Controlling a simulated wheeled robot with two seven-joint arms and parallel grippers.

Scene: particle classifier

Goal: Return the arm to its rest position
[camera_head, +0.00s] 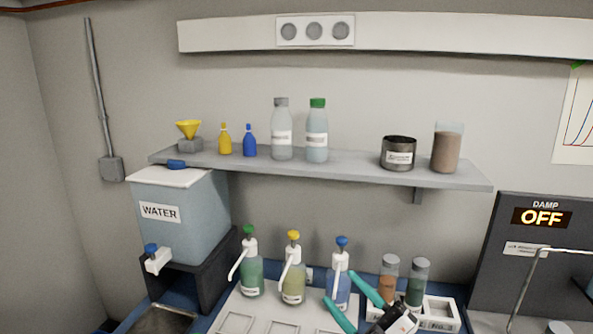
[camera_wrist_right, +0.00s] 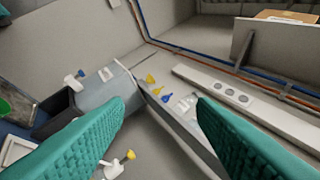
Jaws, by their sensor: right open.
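My right gripper (camera_head: 342,288) comes in at the lower middle of the head view, in front of the blue-capped pump bottle (camera_head: 342,276). Its two teal fingers are spread apart with nothing between them. In the right wrist view the open fingers (camera_wrist_right: 160,104) also show apart, with the shelf and wall beyond them. My left gripper is not in view.
A wall shelf (camera_head: 330,168) holds bottles, a yellow funnel (camera_head: 189,129), a dark pot (camera_head: 398,154) and a brown-filled jar (camera_head: 446,150). Below stand the water tank (camera_head: 195,220), a green bottle (camera_head: 251,271), a yellow bottle (camera_head: 293,279) and two capped vials (camera_head: 416,286).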

